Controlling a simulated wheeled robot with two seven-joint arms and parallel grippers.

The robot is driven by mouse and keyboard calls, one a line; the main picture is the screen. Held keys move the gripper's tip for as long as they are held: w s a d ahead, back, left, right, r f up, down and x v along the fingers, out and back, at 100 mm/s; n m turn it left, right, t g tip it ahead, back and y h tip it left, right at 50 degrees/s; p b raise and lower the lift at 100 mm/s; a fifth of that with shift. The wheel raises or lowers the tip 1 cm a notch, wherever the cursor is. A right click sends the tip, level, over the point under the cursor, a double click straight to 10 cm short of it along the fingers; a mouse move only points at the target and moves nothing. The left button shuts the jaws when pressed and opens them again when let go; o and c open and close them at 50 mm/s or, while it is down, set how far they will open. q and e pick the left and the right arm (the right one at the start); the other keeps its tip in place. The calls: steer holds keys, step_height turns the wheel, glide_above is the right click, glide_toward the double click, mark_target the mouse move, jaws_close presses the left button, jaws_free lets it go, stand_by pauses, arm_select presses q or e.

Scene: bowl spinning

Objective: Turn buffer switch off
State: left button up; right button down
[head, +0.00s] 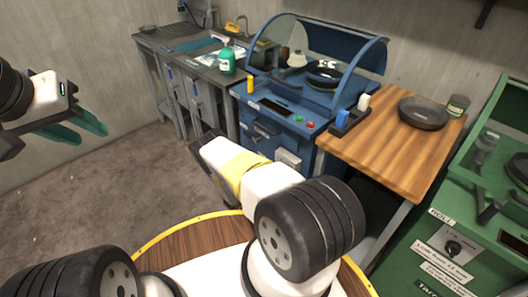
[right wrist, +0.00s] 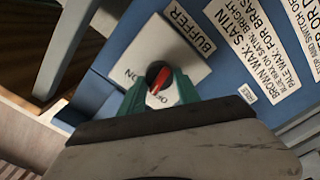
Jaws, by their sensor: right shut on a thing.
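The buffer switch has a round black knob with a red pointer (right wrist: 158,82) on a pale square plate (right wrist: 150,50), beside a label reading BUFFER (right wrist: 190,33). Part of an ON marking shows upside down on the plate. My right gripper (right wrist: 157,92) has its green fingers closed on either side of the knob. Its fingers are hidden in the head view, where my right arm (head: 270,185) reaches over the floor towards the blue cabinet (head: 285,125). My left gripper (head: 90,129) is open and empty at the far left, its two teal fingers apart.
A wooden table (head: 390,145) with a dark bowl (head: 423,113) stands right of the cabinet. A green machine (head: 470,210) is at the right edge. A grey bench (head: 180,68) with a green bottle (head: 227,61) is at the back left. Floor at left is clear.

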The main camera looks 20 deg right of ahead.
steer(key=n, duration=0.7)
steer(key=shift+w+a+f, duration=0.1)
stand_by(0.5)
steer(key=c, duration=0.9)
jaws_free()
steer(key=v, duration=0.7)
steer(key=shift+a, duration=0.4)
